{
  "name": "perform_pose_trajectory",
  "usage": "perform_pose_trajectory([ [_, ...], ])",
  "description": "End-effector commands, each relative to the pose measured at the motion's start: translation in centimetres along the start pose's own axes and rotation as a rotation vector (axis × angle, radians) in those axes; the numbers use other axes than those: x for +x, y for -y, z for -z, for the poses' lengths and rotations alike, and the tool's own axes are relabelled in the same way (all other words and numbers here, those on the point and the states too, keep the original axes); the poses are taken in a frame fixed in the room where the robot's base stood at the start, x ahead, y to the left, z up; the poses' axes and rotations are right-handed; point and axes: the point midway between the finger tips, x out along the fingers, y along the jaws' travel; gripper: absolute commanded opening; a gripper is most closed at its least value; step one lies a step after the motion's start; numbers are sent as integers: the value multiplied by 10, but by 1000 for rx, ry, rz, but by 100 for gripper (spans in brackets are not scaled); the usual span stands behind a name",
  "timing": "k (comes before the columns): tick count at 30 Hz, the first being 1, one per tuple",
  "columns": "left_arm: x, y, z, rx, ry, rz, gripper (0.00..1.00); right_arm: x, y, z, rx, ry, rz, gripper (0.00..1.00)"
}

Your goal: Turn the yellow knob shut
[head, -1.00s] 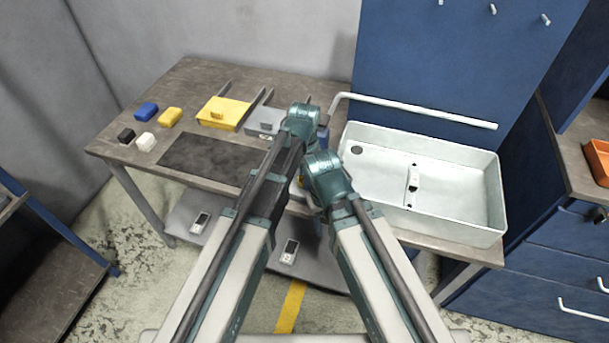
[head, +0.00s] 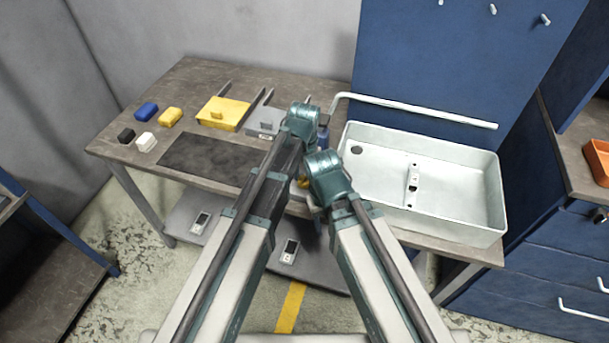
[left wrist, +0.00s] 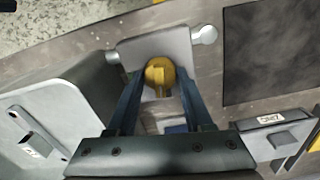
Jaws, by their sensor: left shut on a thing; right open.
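The yellow knob (left wrist: 161,74) sits on a light grey fitting (left wrist: 183,46) in the left wrist view. A raised bar crosses its face. My left gripper (left wrist: 158,88) is shut on the knob, with a blue finger on each side of it. In the head view, only a small bit of the yellow knob (head: 304,183) shows between my arms, and my left fingers are mostly hidden by the wrist. My right gripper (head: 313,201) is open, low beside the knob, and mostly hidden by its own wrist.
A pale basin (head: 455,160) stands close to the right. A dark mat (head: 212,158), a yellow box (head: 222,113) and a grey box (head: 264,122) are to the left. Several small blocks lie at the bench's left end. A white rail (head: 420,111) runs behind the basin.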

Motion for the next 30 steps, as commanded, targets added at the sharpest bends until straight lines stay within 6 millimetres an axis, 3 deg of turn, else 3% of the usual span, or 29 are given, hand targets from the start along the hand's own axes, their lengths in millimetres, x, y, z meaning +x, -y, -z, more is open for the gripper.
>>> perform_pose_trajectory([
  [12, 0, 0, 0, -151, 0, 0, 0, 0, 0, 0, 0, 0, 0, 50],
  [28, 0, 0, 0, -168, 0, 0, 0, 0, 0, 0, 0, 0, 0, 50],
  [29, 0, 0, 0, -168, 0, 0, 57, 0, 0, 0, 0, 0, 0, 50],
  [30, 0, 0, 0, -168, 0, 0, 64, 0, 0, 0, 0, 0, 0, 50],
])
